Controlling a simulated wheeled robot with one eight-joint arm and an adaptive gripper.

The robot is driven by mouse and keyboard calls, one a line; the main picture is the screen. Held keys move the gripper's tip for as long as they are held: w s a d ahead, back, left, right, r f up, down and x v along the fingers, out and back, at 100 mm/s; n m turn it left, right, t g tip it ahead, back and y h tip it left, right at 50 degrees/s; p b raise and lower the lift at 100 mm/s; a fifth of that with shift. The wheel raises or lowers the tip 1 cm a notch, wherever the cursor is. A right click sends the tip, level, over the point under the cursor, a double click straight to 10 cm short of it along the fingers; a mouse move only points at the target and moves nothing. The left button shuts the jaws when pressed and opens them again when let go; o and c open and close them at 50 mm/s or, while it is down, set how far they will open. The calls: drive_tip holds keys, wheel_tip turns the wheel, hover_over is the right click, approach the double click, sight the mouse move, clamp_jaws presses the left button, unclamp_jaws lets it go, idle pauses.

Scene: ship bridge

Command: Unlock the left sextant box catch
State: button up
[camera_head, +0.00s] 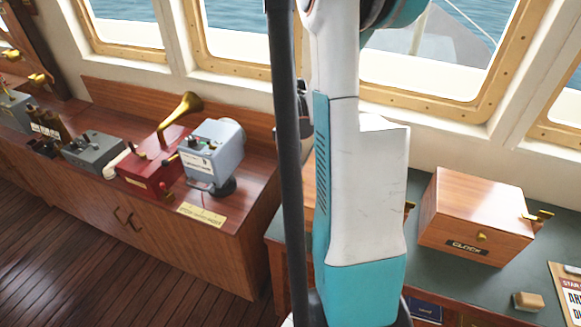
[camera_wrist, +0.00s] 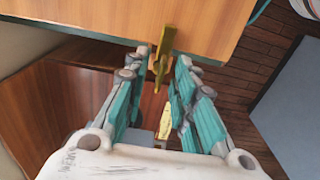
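In the wrist view a wooden box (camera_wrist: 215,22), which I take to be the sextant box, fills the top of the picture. A brass catch (camera_wrist: 162,45) stands on its near edge. My gripper (camera_wrist: 161,62) is open, with one teal finger on each side of the catch. A gap shows between each finger and the brass, and nothing is held. In the head view my arm hides my gripper and most of this box. A bit of brass (camera_head: 409,207) shows just right of the arm; I cannot tell which part it is.
A wooden box marked CLOCK (camera_head: 474,218), with brass fittings, stands on the green-topped counter (camera_head: 420,185) right of my arm. A small wooden block (camera_head: 528,301) lies in front. A red box with a brass horn (camera_head: 154,171) and a grey device (camera_head: 213,152) stand on the left console.

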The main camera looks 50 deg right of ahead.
drive_tip(key=shift+c, duration=0.6)
clamp_jaws()
drive_tip(key=shift+m, duration=0.3)
drive_tip(key=m+b, duration=0.1)
drive_tip(key=m, duration=0.2)
drive_tip(key=shift+b, duration=0.3)
drive_tip(key=m+b, duration=0.1)
drive_tip(key=m, duration=0.3)
drive_tip(key=m+b, duration=0.1)
drive_tip(key=m, duration=0.9)
drive_tip(key=shift+b, duration=0.4)
drive_tip(key=shift+m, duration=0.3)
